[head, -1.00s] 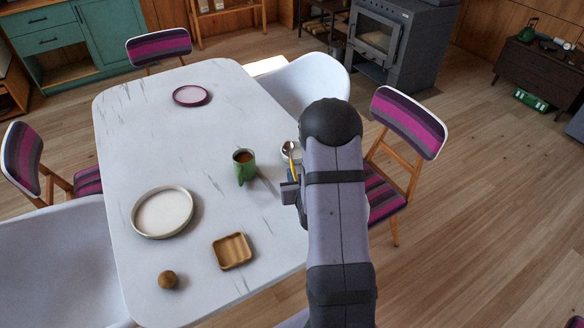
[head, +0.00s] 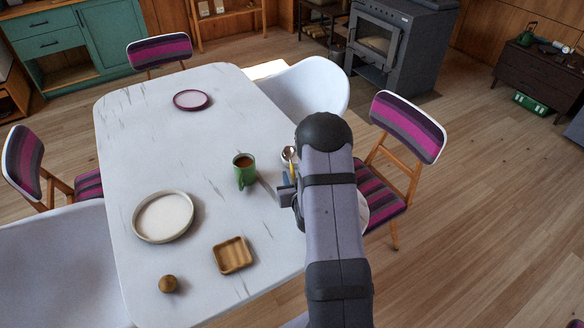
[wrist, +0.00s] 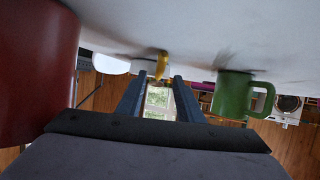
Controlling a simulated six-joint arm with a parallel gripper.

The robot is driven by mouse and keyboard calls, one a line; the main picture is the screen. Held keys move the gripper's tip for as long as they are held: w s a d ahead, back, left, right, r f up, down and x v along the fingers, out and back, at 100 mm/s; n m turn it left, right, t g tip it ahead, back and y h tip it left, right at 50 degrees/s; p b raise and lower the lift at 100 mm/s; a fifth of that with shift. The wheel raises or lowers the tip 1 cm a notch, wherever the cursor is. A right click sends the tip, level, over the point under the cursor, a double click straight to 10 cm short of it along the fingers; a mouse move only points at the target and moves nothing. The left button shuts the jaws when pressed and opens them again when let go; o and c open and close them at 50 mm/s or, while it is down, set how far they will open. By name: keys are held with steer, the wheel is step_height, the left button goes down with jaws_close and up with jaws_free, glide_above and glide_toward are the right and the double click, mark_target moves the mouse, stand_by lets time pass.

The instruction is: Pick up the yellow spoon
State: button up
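The yellow spoon (head: 291,168) shows its metal bowl end and part of its yellow handle by the table's right edge, just left of my arm. In the wrist view the yellow handle (wrist: 162,65) shows between and beyond my fingertips, closer to the right finger. My gripper (wrist: 158,82) is open, with gaps on both sides of the handle. In the head view my gripper (head: 287,191) is at the spoon's near end, and my arm hides much of it. I cannot tell whether the handle lies fully between the fingers.
A green mug (head: 244,170) stands left of the spoon; the wrist view shows it upside down (wrist: 235,95). A large red object (wrist: 38,70) is close at the left there. A white plate (head: 163,217), wooden tray (head: 232,255) and round brown item (head: 168,284) lie nearer.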

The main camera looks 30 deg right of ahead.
mark_target(293, 172)
steer(key=shift+p+x, duration=0.4)
steer(key=shift+x, duration=1.4)
steer(key=shift+d, duration=0.1)
jaws_close()
